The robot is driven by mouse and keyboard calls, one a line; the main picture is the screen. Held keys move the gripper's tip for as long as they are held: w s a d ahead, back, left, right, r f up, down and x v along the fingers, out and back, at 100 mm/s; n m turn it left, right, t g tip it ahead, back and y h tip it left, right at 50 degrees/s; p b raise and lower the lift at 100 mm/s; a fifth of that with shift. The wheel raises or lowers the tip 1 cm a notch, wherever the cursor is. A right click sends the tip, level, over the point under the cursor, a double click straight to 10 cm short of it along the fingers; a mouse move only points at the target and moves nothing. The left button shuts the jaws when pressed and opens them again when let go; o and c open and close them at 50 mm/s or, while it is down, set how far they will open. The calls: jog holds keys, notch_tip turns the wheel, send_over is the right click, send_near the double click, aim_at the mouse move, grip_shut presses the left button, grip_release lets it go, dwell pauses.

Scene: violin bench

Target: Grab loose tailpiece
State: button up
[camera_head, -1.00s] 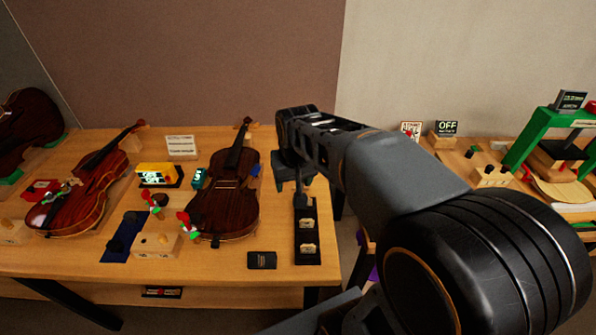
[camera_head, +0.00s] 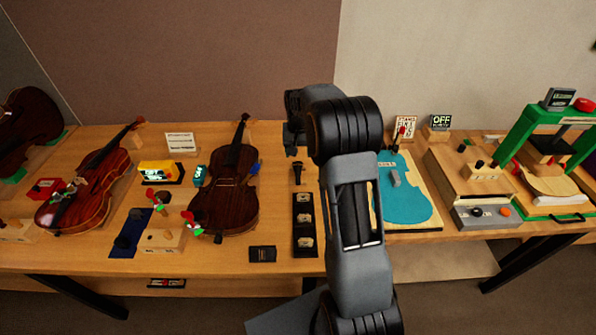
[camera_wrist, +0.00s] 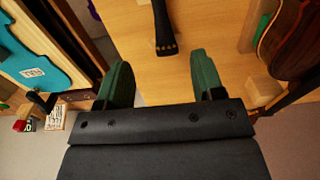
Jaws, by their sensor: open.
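The loose tailpiece (camera_head: 298,172) is a small dark piece lying on the bench just behind a black slotted tray. In the wrist view the black tailpiece (camera_wrist: 163,30) shows at top centre, its wide end with small holes towards me. My gripper (camera_wrist: 164,78) has two green fingers spread apart, with nothing held between them. The tailpiece lines up with the gap, ahead of the fingertips and apart from them. In the head view my arm and hand are above the bench behind the tailpiece, and the fingertips are hard to make out.
The black tray (camera_head: 305,246) holds several small pieces. A violin (camera_head: 225,200) lies to its left, with a dark small box (camera_head: 262,254) at the front. A blue cutout board (camera_head: 410,205) lies to the right. Bare wood surrounds the tailpiece.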

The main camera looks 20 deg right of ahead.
aim_at(298, 174)
jog(key=shift+a+f+p, duration=0.15)
jog(key=shift+f+p, duration=0.9)
jog(key=shift+f, duration=3.95)
jog(key=c, duration=1)
jog(key=shift+r, duration=0.15)
